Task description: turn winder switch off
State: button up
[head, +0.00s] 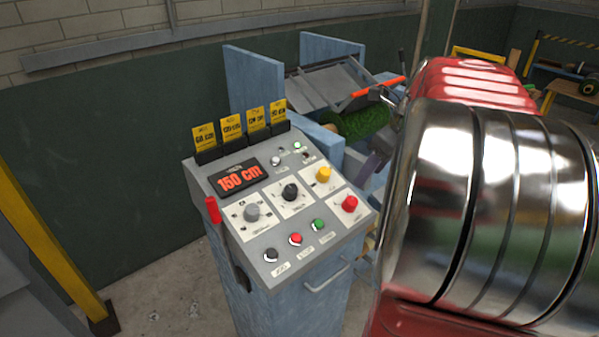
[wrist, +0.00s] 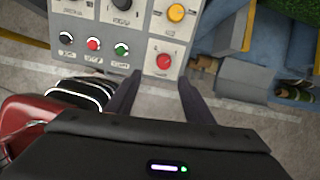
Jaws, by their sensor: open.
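The grey control panel (head: 262,170) stands on a blue cabinet in the head view, and its labels are too small to read. It carries a grey knob (head: 252,212), a black knob (head: 290,192), a yellow knob (head: 323,174) and a red knob (head: 349,203). I cannot tell which control is the winder switch. In the wrist view my gripper (wrist: 161,76) is open and empty. The red knob (wrist: 163,61) appears just beyond and between its fingertips, with no visible contact.
Black (head: 271,255), red (head: 295,239) and green (head: 319,224) push buttons line the panel's lower edge. A red-handled lever (head: 213,210) is on its left side. A machine with a green turf roll (head: 360,122) stands behind.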

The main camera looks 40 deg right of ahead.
aim_at(353, 201)
jog(key=shift+s+d+m, duration=0.2)
jog(key=shift+d+m, duration=0.2)
jog(key=shift+d, duration=0.25)
jog(key=shift+f, duration=0.15)
jog(key=x, duration=1.3)
jog(key=shift+w+f, duration=0.2)
jog(key=shift+f, duration=0.1)
jog(key=shift+a, duration=0.1)
jog(key=c, duration=1)
